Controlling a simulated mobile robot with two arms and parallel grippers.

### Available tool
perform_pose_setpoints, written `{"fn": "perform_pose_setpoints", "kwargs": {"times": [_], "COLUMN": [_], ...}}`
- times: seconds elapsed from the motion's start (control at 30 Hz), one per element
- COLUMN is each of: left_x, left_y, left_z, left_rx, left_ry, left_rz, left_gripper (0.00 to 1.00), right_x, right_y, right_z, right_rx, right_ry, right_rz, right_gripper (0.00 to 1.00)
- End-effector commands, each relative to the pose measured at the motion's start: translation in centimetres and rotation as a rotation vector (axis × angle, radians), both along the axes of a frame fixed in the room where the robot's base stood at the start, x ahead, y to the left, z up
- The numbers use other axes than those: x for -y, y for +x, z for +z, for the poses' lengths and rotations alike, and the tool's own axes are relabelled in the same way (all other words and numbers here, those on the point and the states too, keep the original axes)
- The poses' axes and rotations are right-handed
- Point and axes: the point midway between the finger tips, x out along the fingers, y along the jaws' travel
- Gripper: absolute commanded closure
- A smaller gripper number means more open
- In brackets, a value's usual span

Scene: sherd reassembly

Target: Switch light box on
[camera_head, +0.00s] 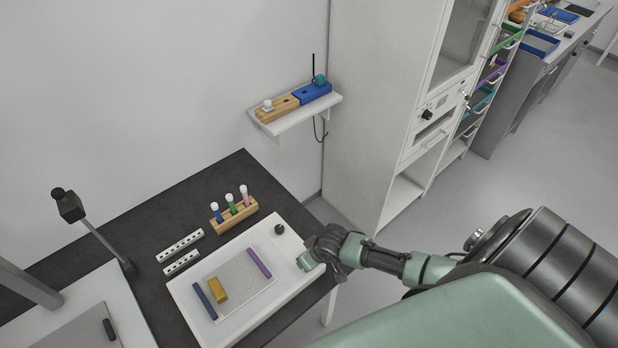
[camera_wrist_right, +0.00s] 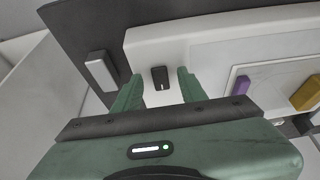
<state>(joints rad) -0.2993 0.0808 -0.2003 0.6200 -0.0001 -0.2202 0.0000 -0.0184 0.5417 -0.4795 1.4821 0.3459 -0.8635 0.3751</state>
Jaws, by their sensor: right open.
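The light box (camera_head: 200,292) is a flat white panel on the dark table, with a pale grey area in its middle. My right gripper (camera_head: 304,262) is over its right corner in the head view. In the right wrist view my right gripper (camera_wrist_right: 160,88) is open and empty, pointing down at the white surface (camera_wrist_right: 205,45). A small black rocker switch (camera_wrist_right: 160,77) with a light mark shows between its two green fingertips. I cannot tell whether the fingers touch the surface. My left gripper is not in view.
On the panel lie a purple bar (camera_head: 259,262), a yellow block (camera_head: 218,290), a blue bar (camera_head: 204,300) and a dark knob (camera_head: 279,229). A rack of tubes (camera_head: 233,213) stands behind. A grey-white block (camera_wrist_right: 101,71) lies beside the panel.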

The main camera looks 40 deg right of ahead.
Motion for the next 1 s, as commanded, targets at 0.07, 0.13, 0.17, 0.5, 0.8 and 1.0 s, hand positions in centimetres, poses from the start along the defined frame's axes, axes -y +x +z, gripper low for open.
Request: {"fn": "perform_pose_setpoints", "kwargs": {"times": [0.07,0.13,0.17,0.5,0.8,1.0], "left_x": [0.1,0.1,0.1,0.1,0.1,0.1], "left_y": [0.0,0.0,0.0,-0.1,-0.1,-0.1], "left_z": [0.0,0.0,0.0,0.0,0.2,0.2], "left_rx": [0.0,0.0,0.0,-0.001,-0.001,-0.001], "left_ry": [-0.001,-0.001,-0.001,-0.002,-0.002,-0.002], "left_rz": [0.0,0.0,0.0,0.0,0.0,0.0], "left_gripper": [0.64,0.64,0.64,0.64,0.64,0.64], "right_x": [0.0,0.0,0.0,0.0,-0.1,-0.1], "right_y": [0.0,0.0,0.0,0.0,1.0,1.3], "right_z": [-0.2,-0.2,-0.2,-0.1,0.2,0.2], "right_rx": [-0.001,-0.001,-0.001,-0.001,-0.162,-0.348], "right_ry": [0.0,0.0,0.0,0.0,-0.013,-0.027], "right_rz": [0.001,0.001,0.001,0.001,-0.003,-0.002], "right_gripper": [0.58,0.58,0.58,1.0,1.0,1.0]}}
